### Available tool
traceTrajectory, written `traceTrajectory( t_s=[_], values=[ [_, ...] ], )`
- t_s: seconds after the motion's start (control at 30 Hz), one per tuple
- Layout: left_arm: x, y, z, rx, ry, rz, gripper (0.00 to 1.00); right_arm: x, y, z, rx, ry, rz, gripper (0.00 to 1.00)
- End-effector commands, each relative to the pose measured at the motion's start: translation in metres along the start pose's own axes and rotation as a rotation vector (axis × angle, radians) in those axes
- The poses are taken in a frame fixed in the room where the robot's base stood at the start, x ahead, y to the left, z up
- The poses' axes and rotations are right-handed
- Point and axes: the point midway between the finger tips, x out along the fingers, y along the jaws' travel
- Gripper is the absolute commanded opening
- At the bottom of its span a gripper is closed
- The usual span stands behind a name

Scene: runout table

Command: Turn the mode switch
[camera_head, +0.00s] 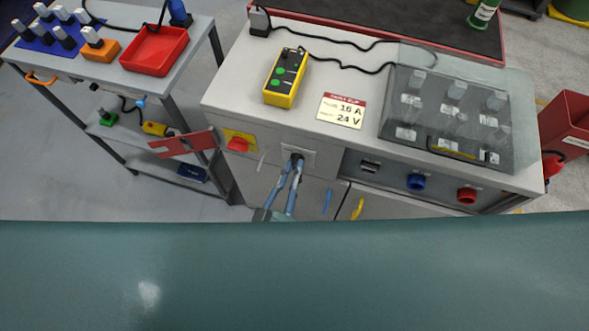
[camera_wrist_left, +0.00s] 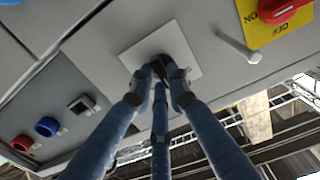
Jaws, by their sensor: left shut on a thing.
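The mode switch, a dark knob (camera_head: 297,157) on a light square plate (camera_head: 309,153), is on the front of the grey cabinet. In the left wrist view the plate (camera_wrist_left: 182,42) fills the upper middle, and the dark knob (camera_wrist_left: 160,64) is mostly hidden by my fingers. My left gripper (camera_head: 295,165), with blue-grey fingers, reaches up to the knob from below. Its fingertips (camera_wrist_left: 160,76) are closed around the knob in the left wrist view. The knob's pointer and setting cannot be made out. My right gripper is not in view.
A red rotary switch (camera_head: 238,144) on a yellow plate and a small pale lever (camera_wrist_left: 238,47) sit beside the plate. Blue (camera_head: 416,181) and red (camera_head: 466,195) knobs are further right. A yellow pendant (camera_head: 286,77) and clear cover (camera_head: 449,117) are on top.

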Motion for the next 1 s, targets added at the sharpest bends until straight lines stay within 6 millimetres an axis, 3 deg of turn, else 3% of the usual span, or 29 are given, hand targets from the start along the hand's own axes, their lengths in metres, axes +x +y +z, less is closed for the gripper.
traceTrajectory(
  t_s=[0.07, 0.1, 0.2, 0.57, 1.0],
  values=[
    [0.000, 0.000, 0.000, 0.000, -0.001, 0.000, 0.00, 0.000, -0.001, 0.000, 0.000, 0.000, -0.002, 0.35],
    [0.000, 0.000, 0.000, -0.001, -0.001, 0.000, 0.22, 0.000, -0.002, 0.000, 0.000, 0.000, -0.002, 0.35],
    [0.000, 0.000, 0.000, -0.001, -0.001, 0.000, 0.35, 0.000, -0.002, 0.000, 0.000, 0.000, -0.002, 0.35],
    [-0.007, 0.000, 0.001, -0.001, -0.002, 0.000, 0.35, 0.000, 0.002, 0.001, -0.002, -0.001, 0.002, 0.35],
    [-0.091, 0.000, 0.002, -0.001, -0.004, 0.001, 0.35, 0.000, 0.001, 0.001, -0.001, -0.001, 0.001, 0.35]
  ],
)
